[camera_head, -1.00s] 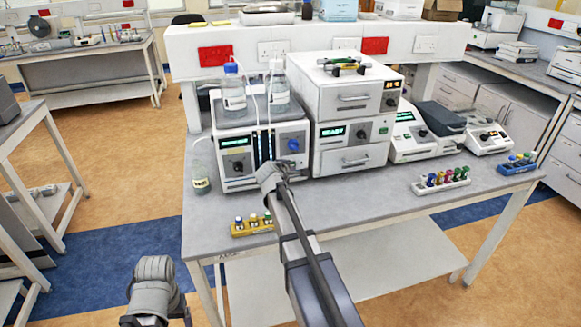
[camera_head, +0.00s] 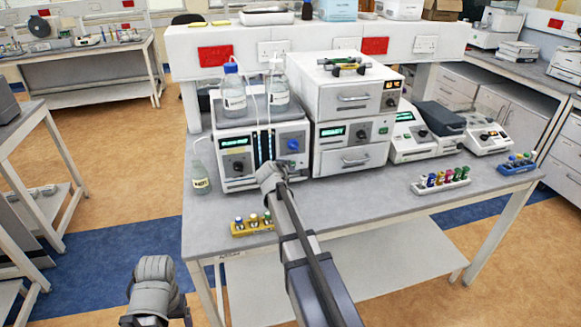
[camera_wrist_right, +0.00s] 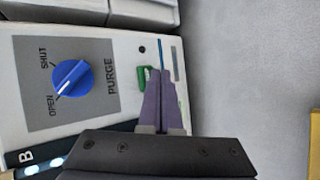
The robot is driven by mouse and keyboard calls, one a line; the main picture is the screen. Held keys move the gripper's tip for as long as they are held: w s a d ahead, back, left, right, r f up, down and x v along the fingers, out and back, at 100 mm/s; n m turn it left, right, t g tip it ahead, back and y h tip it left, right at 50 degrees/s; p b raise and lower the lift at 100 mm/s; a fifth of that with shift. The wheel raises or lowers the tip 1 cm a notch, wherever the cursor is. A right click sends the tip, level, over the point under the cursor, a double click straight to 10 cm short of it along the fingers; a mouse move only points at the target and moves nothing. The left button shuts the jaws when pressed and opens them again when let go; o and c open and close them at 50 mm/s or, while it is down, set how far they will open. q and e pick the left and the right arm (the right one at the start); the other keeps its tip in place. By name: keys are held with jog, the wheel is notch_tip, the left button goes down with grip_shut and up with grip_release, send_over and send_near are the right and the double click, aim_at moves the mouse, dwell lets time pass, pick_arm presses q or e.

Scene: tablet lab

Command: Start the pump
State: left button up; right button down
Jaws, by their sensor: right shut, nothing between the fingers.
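The pump (camera_head: 240,182) is the white unit with a blue purge knob (camera_head: 293,144) and two bottles on top. The knob, marked SHUT and OPEN, is large in the right wrist view (camera_wrist_right: 73,78); I cannot tell its setting. A green button (camera_wrist_right: 141,84) sits on the same front, beside my right fingertips. My right gripper (camera_wrist_right: 155,74) is shut and empty, with its tips at the pump front; contact with the button is unclear. In the head view the right gripper (camera_head: 281,164) hides that lower right corner. My left arm shows at the bottom left, its fingers out of view.
A stack of white units (camera_head: 352,100) stands right of the pump. A flask (camera_head: 200,178) stands at its left. A yellow vial rack (camera_head: 252,224) lies in front, and another vial rack (camera_head: 440,181) lies further right. The bench front between them is mostly clear.

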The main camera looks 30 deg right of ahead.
jog(key=shift+w, duration=0.15)
jog(key=shift+w+d, duration=0.1)
jog(key=shift+w, duration=0.2)
dwell(0.6)
jog(key=shift+s, duration=0.45)
jog(key=s+a, duration=0.1)
jog(key=s, duration=0.4)
jog(key=shift+s+a, duration=0.3)
jog(key=shift+s, duration=0.1)
